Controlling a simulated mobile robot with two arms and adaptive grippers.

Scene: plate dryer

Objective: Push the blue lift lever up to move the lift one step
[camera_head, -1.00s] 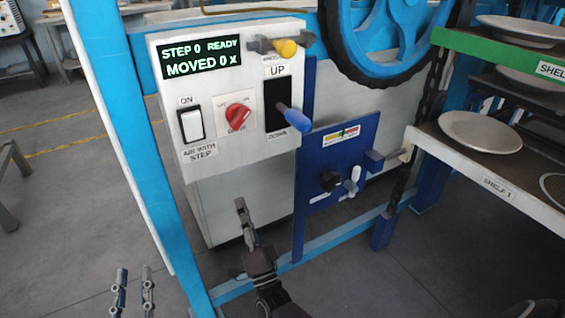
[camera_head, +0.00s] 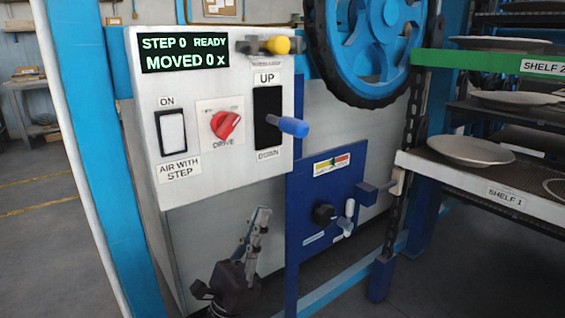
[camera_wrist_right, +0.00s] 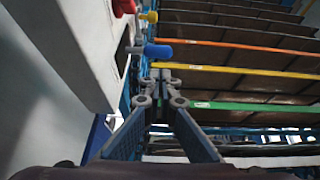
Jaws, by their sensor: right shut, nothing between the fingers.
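The blue lift lever (camera_head: 289,126) sticks out of a black slot (camera_head: 268,105) on the white control box, between the labels UP and DOWN. It sits near the lower half of the slot. The display (camera_head: 184,53) reads "STEP 0 READY, MOVED 0 x". My right gripper (camera_head: 264,214) is below the control box, pointing up, shut and empty, apart from the lever. In the right wrist view the blue lever (camera_wrist_right: 158,51) is just beyond the shut fingertips (camera_wrist_right: 160,75), with a gap visible in the picture. My left gripper is not in view.
A red drive knob (camera_head: 226,124), a white switch (camera_head: 172,132) and a yellow-ended knob (camera_head: 278,45) are on the same box. A blue panel (camera_head: 325,200) with small knobs is below right. Shelves with plates (camera_head: 470,151) stand at the right, beside a large blue wheel (camera_head: 370,45).

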